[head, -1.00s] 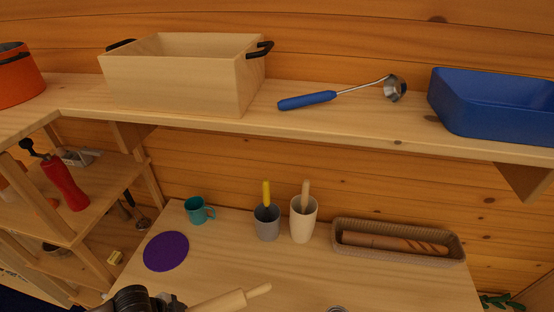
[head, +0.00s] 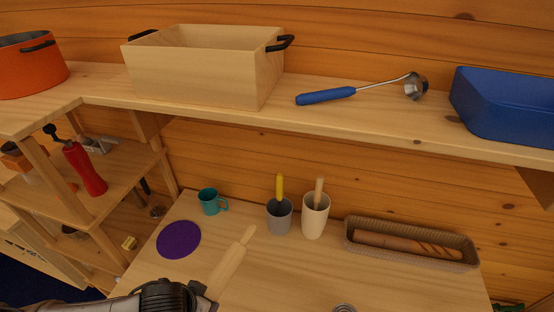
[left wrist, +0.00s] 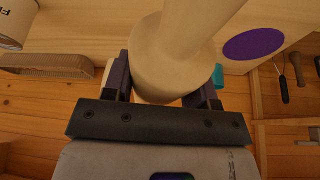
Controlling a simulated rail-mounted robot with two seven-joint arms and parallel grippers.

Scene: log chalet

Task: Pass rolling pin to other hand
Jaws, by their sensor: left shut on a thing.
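The rolling pin (head: 228,267) is pale wood and is held above the table in the head view, tilted with its far handle up and to the right. My left gripper (head: 203,294) comes in at the bottom of the head view and is shut on the rolling pin. In the left wrist view the rolling pin (left wrist: 172,62) sits between the two dark fingers of the left gripper (left wrist: 170,90), its handle toward the camera's top edge. My right gripper is not in either view.
On the table (head: 290,270) stand a teal mug (head: 209,202), a purple mat (head: 179,239), a grey cup (head: 279,217), a cream cup (head: 314,217) and a wicker basket (head: 410,257). A shelf (head: 400,122) above holds a wooden box (head: 195,80), ladle (head: 328,96) and blue tray (head: 505,110).

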